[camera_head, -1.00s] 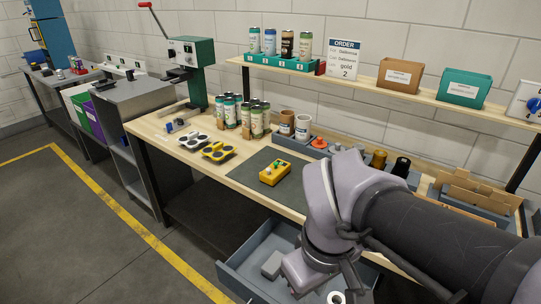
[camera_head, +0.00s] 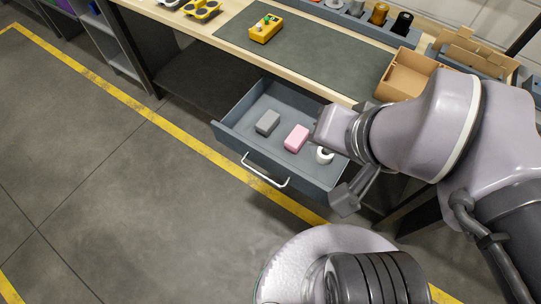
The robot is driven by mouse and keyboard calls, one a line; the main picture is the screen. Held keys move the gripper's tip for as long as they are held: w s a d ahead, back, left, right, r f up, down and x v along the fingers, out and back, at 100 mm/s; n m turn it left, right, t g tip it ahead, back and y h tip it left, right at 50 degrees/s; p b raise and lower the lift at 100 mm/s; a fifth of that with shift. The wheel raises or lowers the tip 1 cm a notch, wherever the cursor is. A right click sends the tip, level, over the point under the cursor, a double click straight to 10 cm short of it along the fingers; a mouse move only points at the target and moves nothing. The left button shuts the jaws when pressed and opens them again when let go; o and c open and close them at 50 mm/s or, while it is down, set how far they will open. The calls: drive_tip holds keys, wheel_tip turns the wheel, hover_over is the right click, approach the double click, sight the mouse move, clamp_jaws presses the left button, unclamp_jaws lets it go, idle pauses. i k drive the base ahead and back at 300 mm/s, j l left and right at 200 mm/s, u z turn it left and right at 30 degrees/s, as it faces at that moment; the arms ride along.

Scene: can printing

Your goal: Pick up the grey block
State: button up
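The grey block (camera_head: 267,122) lies in the left part of the open drawer (camera_head: 238,144), clear of the other things there. A pink block (camera_head: 297,138) lies to its right. My gripper (camera_head: 336,165) is at the drawer's right side, to the right of both blocks. Its two fingers look spread apart, with nothing held between them. A white ring (camera_head: 324,156) shows in the drawer between the fingers in the picture and is partly covered. The right part of the drawer is hidden behind my arm.
The drawer has a pale handle (camera_head: 264,171) on its front and hangs below the workbench (camera_head: 222,43). A yellow box (camera_head: 266,28) stands on the dark mat (camera_head: 320,55). A tan open box (camera_head: 404,74) stands at the bench's right. The floor left of the drawer is clear.

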sight(267, 123)
drive_tip(key=i+j+u, duration=0.1)
drive_tip(key=u, duration=0.25)
drive_tip(key=i+u, duration=0.35)
